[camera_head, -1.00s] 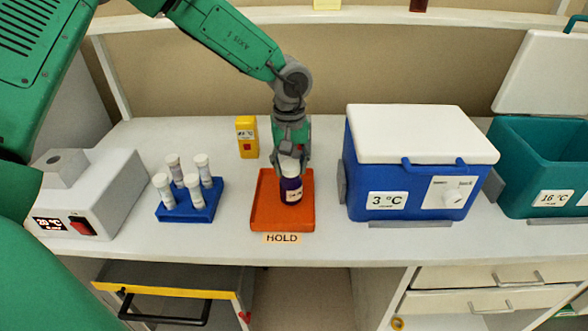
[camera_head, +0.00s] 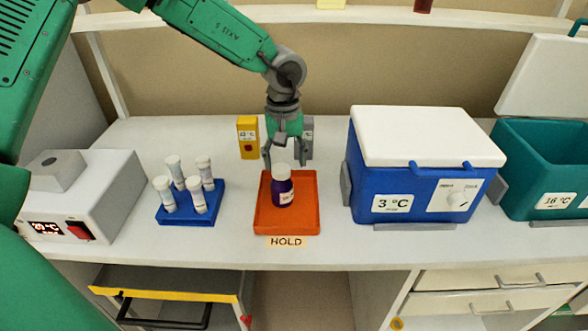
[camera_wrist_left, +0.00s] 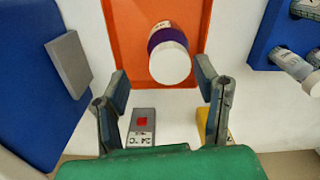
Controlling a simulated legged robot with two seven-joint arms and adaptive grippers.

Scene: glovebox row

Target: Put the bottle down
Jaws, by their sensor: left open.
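The bottle (camera_head: 282,187) is purple with a white cap and a pale label. It stands upright in the orange tray (camera_head: 264,225) above the HOLD label. My left gripper (camera_head: 287,164) is open and empty, just behind and above the bottle. In the left wrist view the bottle (camera_wrist_left: 170,55) lies beyond the fingertips, and the open fingers (camera_wrist_left: 162,85) are apart from it. My right gripper is not in view.
A blue rack (camera_head: 190,215) with several white-capped vials stands left of the tray. A blue cooler (camera_head: 425,190) with a white lid stands to the right. A yellow thermometer (camera_head: 248,138) stands behind. A grey device (camera_head: 88,190) is at the far left.

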